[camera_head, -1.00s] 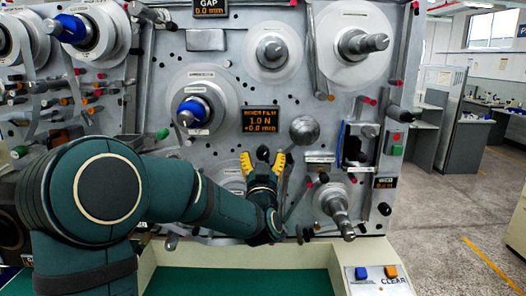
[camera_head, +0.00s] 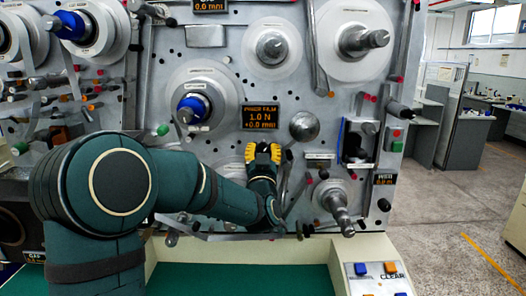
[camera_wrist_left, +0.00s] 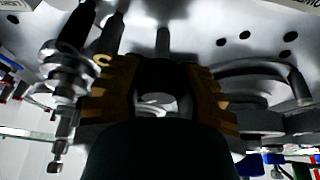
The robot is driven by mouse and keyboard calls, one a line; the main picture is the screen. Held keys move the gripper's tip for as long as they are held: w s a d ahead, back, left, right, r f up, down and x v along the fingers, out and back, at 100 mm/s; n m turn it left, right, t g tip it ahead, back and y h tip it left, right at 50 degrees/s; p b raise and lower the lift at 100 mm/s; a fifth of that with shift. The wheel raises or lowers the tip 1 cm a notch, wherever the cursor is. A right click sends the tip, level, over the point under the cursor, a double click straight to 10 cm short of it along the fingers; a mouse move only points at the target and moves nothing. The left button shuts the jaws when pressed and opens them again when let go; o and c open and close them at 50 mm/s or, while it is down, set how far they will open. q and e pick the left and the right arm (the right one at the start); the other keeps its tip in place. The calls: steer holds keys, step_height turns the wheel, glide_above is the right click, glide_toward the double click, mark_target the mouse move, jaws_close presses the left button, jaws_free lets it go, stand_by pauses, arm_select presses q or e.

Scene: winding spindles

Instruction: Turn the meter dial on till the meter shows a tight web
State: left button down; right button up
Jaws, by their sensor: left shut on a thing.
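The meter (camera_head: 260,117) is a black display with orange writing on the grey machine panel. It reads 1.0 N and +0.0 mm. The meter dial (camera_head: 263,147) is a small dark knob just below it, mostly hidden by my gripper. My left gripper (camera_head: 263,153), with yellow fingers, is shut on the dial, one finger on each side. In the left wrist view the gripper (camera_wrist_left: 157,92) holds the dark round dial (camera_wrist_left: 157,76) between its ribbed fingers. My right gripper is not in view.
A metal ball knob (camera_head: 304,126) sits just right of the gripper. A blue-tipped spindle (camera_head: 190,109) is left of it, and a bare spindle (camera_head: 338,212) sticks out at lower right. A ledge (camera_head: 375,278) with blue and orange buttons is below.

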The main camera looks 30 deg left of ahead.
arm_select(q)
steer(key=m+t+h+b, duration=0.1)
steer(key=m+h, duration=0.1)
steer(key=m, duration=0.3)
steer(key=shift+r+h+b, duration=0.1)
steer(key=shift+h+b, duration=0.2)
steer(key=shift+b, duration=0.1)
steer(key=shift+a+r+m+h+b, duration=0.1)
steer(key=shift+m+h+b, duration=0.15)
steer(key=shift+m+h, duration=0.85)
steer(key=shift+m+h+b, duration=0.2)
steer(key=shift+m+h, duration=0.1)
steer(key=shift+m, duration=1.5)
steer(key=c, duration=0.6)
jaws_free()
steer(key=s+d, duration=0.3)
steer(key=s, duration=0.9)
steer(key=shift+s+d+f, duration=0.25)
steer(key=shift+s+d, duration=0.1)
steer(key=shift+d, duration=0.05)
